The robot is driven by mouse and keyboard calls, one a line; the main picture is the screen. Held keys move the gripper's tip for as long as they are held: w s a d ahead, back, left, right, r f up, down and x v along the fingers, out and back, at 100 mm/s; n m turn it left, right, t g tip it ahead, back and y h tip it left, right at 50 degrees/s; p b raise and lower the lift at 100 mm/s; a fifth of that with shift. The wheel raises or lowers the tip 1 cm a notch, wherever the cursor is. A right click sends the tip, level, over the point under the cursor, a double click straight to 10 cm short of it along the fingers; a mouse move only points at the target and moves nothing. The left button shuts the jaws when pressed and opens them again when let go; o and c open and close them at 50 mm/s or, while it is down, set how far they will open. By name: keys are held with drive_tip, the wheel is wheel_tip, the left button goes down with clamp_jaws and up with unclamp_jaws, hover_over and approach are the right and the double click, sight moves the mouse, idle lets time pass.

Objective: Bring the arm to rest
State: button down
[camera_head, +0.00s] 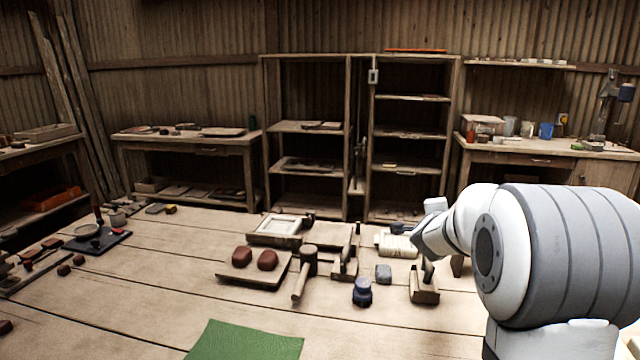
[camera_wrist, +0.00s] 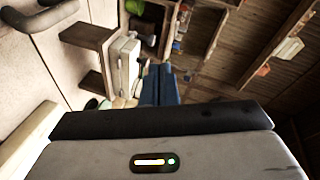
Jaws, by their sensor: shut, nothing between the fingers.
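My arm reaches in from the right of the head view, large and close to the camera. Its bent white wrist part is above the right end of the plank table (camera_head: 330,330).
A green mat (camera_head: 245,342) lies in front. Shelves (camera_head: 415,58) stand behind.

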drive_tip(key=s+a+r+n+g+y+p, duration=0.2)
drive_tip(key=s+a+n+y+p, duration=0.2)
drive_tip(key=s+a+n, duration=0.3)
drive_tip(key=s+a+r+n+g+y+p, duration=0.2)
drive_tip(key=s+a+n+y+p, duration=0.15)
drive_tip(key=s+a+n, duration=0.45)
drive_tip(key=s+a+f+n+g+p, duration=0.1)
drive_tip(key=s+n+g+p, duration=0.3)
drive_tip(key=s, duration=1.9)
drive_tip(key=a+n+g, duration=0.1)
drive_tip(key=g, duration=0.2)
drive_tip(key=shift+s+f, duration=0.25)
drive_tip(key=shift+f, duration=0.05)
